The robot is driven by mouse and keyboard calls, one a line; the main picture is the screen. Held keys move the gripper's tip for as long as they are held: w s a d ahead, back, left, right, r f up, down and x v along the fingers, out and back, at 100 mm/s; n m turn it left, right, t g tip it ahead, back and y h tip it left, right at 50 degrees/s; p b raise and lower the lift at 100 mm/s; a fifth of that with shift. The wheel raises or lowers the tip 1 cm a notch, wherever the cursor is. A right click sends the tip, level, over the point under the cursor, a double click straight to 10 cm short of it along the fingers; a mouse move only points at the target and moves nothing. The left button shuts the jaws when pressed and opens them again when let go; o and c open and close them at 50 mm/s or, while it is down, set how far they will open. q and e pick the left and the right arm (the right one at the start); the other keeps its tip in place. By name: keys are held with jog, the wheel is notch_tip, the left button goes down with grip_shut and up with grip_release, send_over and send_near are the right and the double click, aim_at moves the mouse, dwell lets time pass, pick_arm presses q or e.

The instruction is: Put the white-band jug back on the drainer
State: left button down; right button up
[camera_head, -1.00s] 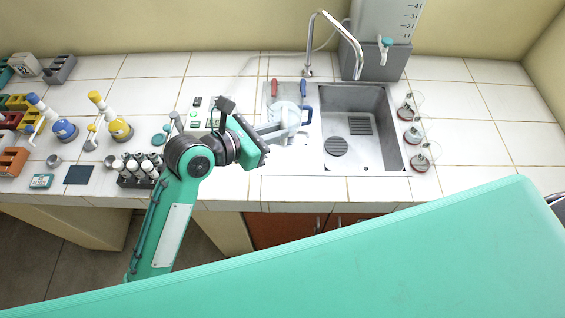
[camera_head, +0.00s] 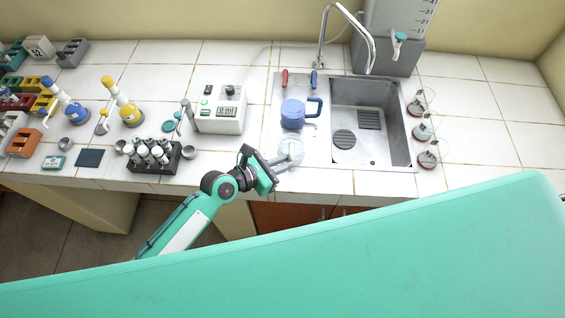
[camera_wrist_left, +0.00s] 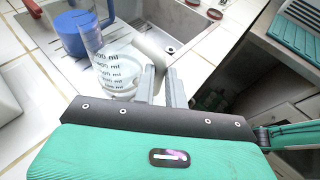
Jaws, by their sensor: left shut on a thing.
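The white-band jug (camera_head: 290,152), clear with a white handle, is at the front part of the drainer (camera_head: 279,98), the flat metal area left of the sink bowl. My left gripper (camera_head: 274,162) is shut on its handle from the left front. In the left wrist view the jug (camera_wrist_left: 116,72) shows ml marks and looks upright, and its white handle (camera_wrist_left: 151,50) runs down to my left fingers (camera_wrist_left: 164,86). I cannot tell whether its base touches the drainer. My right gripper is not in view.
A blue jug (camera_head: 292,113) stands on the drainer just behind the held jug. The sink bowl (camera_head: 371,120) is to the right, with several small flasks beyond it. A display instrument (camera_head: 220,110) and a vial rack (camera_head: 153,157) stand to the left.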

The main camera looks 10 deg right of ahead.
pick_arm(q)
jog(key=shift+f, duration=0.2)
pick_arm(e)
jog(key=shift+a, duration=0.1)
pick_arm(q)
jog(key=shift+f, duration=0.15)
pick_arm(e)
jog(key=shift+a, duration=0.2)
pick_arm(q)
jog(key=c, duration=1.4)
grip_release()
jog(key=shift+c, duration=0.2)
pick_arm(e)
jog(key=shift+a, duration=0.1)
